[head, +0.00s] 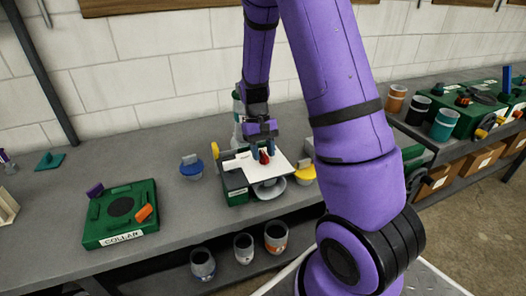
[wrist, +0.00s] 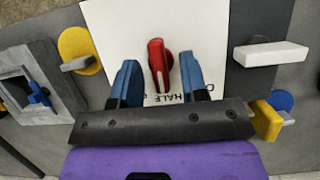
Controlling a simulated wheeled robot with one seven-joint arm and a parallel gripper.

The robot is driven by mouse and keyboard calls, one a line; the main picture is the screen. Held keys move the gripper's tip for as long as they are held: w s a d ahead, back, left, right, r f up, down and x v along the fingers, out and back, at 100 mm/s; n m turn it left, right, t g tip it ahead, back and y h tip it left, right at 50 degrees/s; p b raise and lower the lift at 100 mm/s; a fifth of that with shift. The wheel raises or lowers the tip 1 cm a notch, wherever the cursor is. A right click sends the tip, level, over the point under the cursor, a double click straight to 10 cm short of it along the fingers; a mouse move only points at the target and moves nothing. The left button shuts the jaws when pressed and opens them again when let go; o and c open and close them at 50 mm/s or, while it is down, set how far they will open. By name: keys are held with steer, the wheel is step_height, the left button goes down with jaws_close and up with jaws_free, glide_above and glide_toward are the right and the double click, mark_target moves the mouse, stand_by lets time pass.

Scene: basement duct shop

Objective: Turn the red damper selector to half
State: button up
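The red damper selector (wrist: 160,66) is a red knob with a raised grip, standing on a white plate (wrist: 120,22) in the wrist view. Its grip points nearly up and down in that picture. Dark lettering on the plate seems to read "HALF" below the knob; a letter to its right is partly hidden by a finger. My gripper (wrist: 159,80) is open, with one blue finger on each side of the knob and a gap on both sides. In the head view, the selector (head: 264,156) shows small under my gripper (head: 267,151), on the plate's far part.
A blue knob (head: 191,170) stands left of the plate's green box (head: 235,190), and a yellow knob (head: 302,174) stands right. A green "COLLAR" fixture (head: 90,238) lies on the bench further left. Several cups stand on the lower shelf. Cans (head: 442,124) stand at the right.

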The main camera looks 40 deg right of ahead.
steer(key=shift+r, duration=0.1)
steer(key=v, duration=1)
steer(key=shift+w+r, duration=0.2)
steer(key=shift+r, duration=0.05)
steer(key=s+a+r+n+t, duration=0.1)
steer(key=s+a+r+t, duration=0.15)
steer(key=s+r, duration=0.35)
steer(key=s+a+r+n+t, duration=0.1)
steer(key=s+a+r+t, duration=0.1)
steer(key=s+a+r, duration=0.35)
steer(key=s+a+r+t, duration=0.2)
steer(key=s+r, duration=0.1)
steer(key=s, duration=0.2)
steer(key=s+a+r+n+t+h, duration=0.1)
steer(key=s+a+r+t, duration=0.1)
steer(key=s, duration=0.4)
steer(key=shift+s+r+t, duration=0.35)
steer(key=shift+r+t, duration=0.1)
steer(key=shift+r, duration=0.3)
